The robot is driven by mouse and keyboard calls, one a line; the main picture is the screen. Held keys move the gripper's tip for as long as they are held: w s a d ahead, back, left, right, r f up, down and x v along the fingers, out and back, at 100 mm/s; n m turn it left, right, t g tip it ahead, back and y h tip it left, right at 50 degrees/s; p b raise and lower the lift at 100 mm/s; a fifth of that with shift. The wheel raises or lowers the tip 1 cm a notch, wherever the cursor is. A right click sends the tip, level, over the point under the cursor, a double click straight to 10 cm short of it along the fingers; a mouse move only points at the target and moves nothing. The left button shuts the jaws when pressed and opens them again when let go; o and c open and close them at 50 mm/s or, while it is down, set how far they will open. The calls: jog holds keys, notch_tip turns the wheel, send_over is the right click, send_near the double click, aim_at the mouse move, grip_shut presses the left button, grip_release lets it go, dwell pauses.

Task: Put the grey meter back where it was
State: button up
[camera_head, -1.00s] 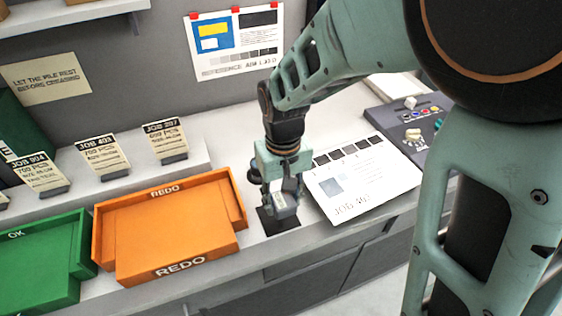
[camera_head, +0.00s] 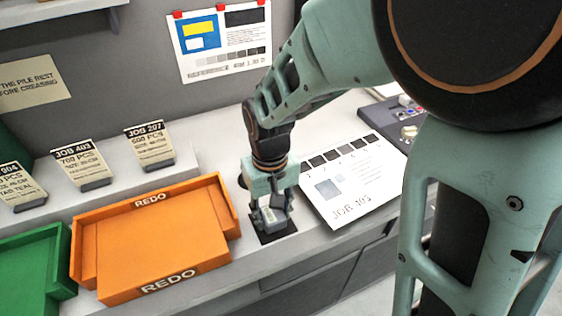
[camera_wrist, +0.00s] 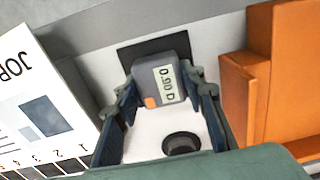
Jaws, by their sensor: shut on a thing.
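The grey meter (camera_head: 271,215) is between the fingers of my gripper (camera_head: 273,203), which is shut on it. In the wrist view the meter (camera_wrist: 175,74) shows a pale display and an orange button, with a finger of my gripper (camera_wrist: 167,96) on each side. A black pad (camera_head: 277,237) lies on the counter under the meter. In the wrist view the pad (camera_wrist: 136,52) shows beyond the meter's far end and left side. I cannot tell whether the meter touches the pad.
An orange REDO tray (camera_head: 165,240) stands left of the pad, and a printed JOB sheet (camera_head: 350,185) lies right of it. A dark round object (camera_wrist: 181,143) stands on the counter close to my gripper. A control panel (camera_head: 385,112) is at the back right.

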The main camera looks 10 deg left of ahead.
aim_at(273, 213)
jog(key=shift+f, duration=0.2)
jog(key=o, duration=1.2)
jog(key=shift+r, duration=0.1)
notch_tip(273, 213, up, 12)
jog(key=p, duration=0.1)
jog(key=shift+r, duration=0.15)
